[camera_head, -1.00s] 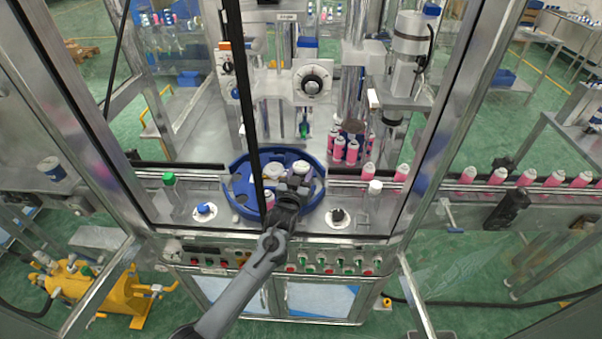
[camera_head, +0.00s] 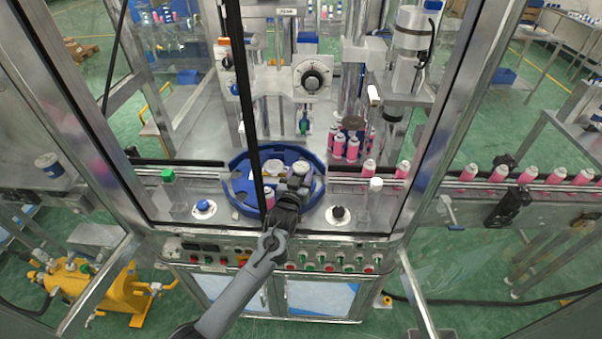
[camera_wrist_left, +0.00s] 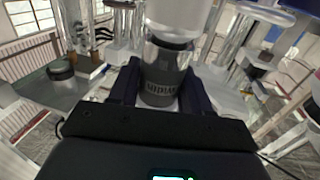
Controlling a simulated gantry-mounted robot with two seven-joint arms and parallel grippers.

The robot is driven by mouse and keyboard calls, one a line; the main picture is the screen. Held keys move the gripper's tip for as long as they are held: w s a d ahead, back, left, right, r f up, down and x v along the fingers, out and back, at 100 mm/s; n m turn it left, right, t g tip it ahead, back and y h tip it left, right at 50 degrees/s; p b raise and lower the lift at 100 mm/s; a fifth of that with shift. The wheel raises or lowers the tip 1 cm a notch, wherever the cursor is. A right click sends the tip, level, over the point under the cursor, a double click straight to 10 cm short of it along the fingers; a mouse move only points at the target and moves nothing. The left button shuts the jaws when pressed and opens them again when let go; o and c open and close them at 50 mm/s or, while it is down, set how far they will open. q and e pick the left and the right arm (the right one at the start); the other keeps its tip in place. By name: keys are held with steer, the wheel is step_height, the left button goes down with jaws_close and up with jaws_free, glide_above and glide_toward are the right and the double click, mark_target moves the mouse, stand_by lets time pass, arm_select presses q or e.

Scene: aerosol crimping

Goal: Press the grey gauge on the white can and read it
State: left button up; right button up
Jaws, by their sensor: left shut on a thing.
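My left gripper (camera_head: 293,186) reaches from below over the front of the blue star-wheel ring (camera_head: 236,205). In the left wrist view its two dark fingers (camera_wrist_left: 161,88) are shut on a grey cylindrical gauge (camera_wrist_left: 162,72) with lettering around its lower part. A white cylindrical body, apparently the white can (camera_wrist_left: 180,14), shows at the top edge of that view, directly above the gauge. I cannot tell whether they touch. The gauge's reading is not visible. In the head view the gripper hides most of the gauge and can. My right gripper is not in view.
Metal door frames stand on both sides of my arm.

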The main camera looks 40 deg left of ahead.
mark_target(301, 168)
arm_select(q)
steer(key=shift+f, duration=0.2)
steer(key=shift+r, duration=0.1)
steer(key=shift+r+p, duration=2.2)
steer(key=shift+r, duration=0.3)
steer(key=shift+s+d+r+p, duration=0.1)
steer(key=shift+s+d+p, duration=0.1)
steer(key=shift+s+p, duration=0.2)
steer(key=p+v, duration=0.9)
steer(key=v, duration=0.7)
steer(key=shift+p, duration=0.4)
steer(key=shift+s+d, duration=0.1)
